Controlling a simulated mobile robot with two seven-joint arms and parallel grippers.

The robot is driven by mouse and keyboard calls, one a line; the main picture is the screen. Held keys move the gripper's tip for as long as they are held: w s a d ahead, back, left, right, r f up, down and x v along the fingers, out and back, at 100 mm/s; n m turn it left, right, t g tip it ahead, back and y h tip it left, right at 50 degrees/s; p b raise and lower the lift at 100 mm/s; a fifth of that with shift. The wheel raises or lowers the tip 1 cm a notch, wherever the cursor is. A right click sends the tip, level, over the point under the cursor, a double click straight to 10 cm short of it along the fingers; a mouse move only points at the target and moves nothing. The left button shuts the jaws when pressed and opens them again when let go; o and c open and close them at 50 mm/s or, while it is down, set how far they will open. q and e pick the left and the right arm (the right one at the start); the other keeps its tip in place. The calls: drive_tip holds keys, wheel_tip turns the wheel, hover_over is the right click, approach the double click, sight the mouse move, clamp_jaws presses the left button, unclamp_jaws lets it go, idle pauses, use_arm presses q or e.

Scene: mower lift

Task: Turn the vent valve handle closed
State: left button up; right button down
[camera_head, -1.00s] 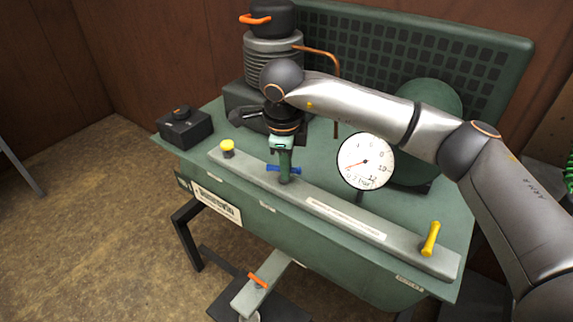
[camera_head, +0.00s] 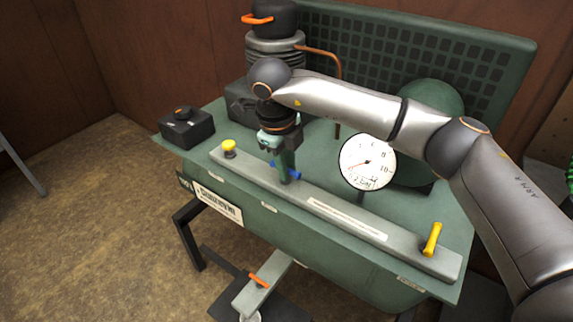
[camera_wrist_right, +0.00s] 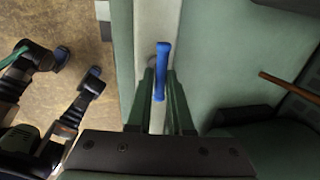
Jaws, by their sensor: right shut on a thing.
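The blue handle (camera_head: 294,174) stands on the grey rail along the front of the green machine. It points slantwise in the head view, partly hidden by my gripper. My right gripper (camera_head: 284,173) points down over it with its green fingers shut on it. In the right wrist view the blue handle (camera_wrist_right: 161,72) runs lengthwise between the two fingers (camera_wrist_right: 161,95), along the pale rail.
A yellow knob (camera_head: 229,147) and a yellow lever (camera_head: 432,239) stand on the same rail (camera_head: 345,219). A white dial gauge (camera_head: 367,162) stands behind it. A black box (camera_head: 187,129) with an orange-marked knob sits at the left corner.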

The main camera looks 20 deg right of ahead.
drive_tip(key=c, duration=0.8)
unclamp_jaws()
drive_tip(key=shift+c, duration=0.2)
drive_tip(key=shift+r, duration=0.15)
wheel_tip(320, 180, up, 12)
drive_tip(key=s+a, duration=0.1)
drive_tip(key=a, duration=0.1)
drive_tip(key=shift+s+p, duration=0.25)
drive_tip(key=shift+p, duration=0.2)
